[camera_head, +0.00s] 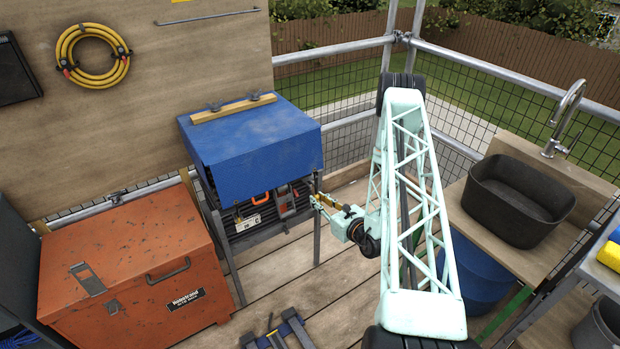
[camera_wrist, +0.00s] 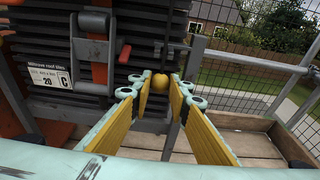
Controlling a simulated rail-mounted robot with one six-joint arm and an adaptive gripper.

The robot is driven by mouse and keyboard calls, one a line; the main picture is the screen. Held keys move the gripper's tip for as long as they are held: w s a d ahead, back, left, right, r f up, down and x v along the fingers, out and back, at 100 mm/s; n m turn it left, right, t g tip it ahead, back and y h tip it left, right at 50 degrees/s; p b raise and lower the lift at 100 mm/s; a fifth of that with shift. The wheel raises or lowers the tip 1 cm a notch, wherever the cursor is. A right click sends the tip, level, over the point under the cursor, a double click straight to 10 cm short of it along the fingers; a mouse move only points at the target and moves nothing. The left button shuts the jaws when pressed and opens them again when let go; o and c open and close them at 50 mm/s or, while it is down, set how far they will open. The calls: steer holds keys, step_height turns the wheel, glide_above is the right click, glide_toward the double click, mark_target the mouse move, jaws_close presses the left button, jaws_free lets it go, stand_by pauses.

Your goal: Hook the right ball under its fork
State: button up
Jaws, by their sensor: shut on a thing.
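The right ball (camera_wrist: 160,83) is a small yellow ball in the wrist view, held between the tips of my gripper (camera_wrist: 161,90). My gripper is shut on it, with its yellow-padded fingers on either side. A thin dark cord seems to rise from the ball along the front of the dark slatted stack (camera_wrist: 141,50). In the head view my gripper (camera_head: 319,200) is at the right front edge of the stack, below the blue cover (camera_head: 255,138); the ball is too small to make out there. I cannot clearly tell the fork in either view.
A grey latch with red parts (camera_wrist: 95,50) and a white label (camera_wrist: 49,77) are on the stack's front. A grey post (camera_wrist: 190,70) stands just right of the ball. An orange chest (camera_head: 130,260) is left; a black basin (camera_head: 515,200) is right.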

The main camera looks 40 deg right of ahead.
steer(key=shift+w, duration=0.2)
steer(key=shift+b+x, duration=0.45)
steer(key=shift+x, duration=1.65)
steer(key=shift+w+r, duration=0.1)
steer(key=shift+r, duration=0.1)
steer(key=shift+r, duration=0.25)
steer(key=shift+d+r+p, duration=0.1)
steer(key=shift+r+p, duration=0.2)
steer(key=shift+r, duration=0.5)
steer(key=shift+f, duration=0.35)
steer(key=o, duration=0.8)
steer(key=shift+o, duration=0.8)
